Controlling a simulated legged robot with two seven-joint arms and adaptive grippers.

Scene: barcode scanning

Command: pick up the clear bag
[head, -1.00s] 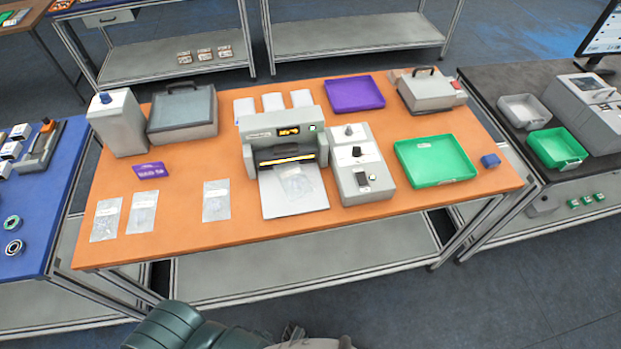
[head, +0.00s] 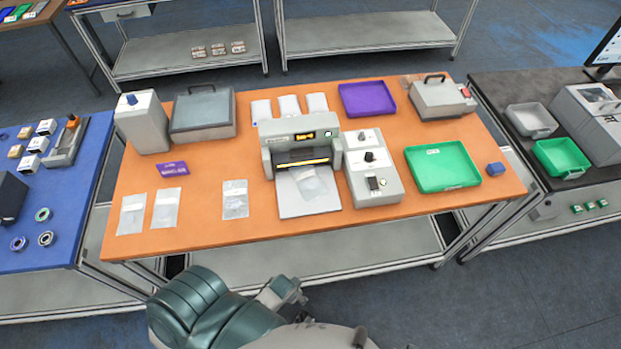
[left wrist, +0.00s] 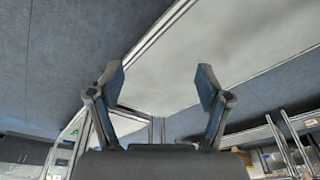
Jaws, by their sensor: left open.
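Three clear bags lie flat on the orange table in the head view: one at far left (head: 131,214), one beside it (head: 166,208) and one further right (head: 235,200). Another clear bag (head: 308,182) lies on the white plate in front of the grey machine (head: 290,150). In the left wrist view my left gripper (left wrist: 161,82) is open, with nothing between its fingers, and the underside of a table or shelf is beyond it. In the head view my left arm is at the bottom, in front of the table edge and away from the bags. My right gripper is not seen.
A purple card (head: 173,169) lies behind the left bags. A control box (head: 372,170) stands right of the machine, then a green tray (head: 442,167). A purple tray (head: 367,99) and grey case (head: 202,113) are at the back. The front strip of the orange table (head: 200,238) is clear.

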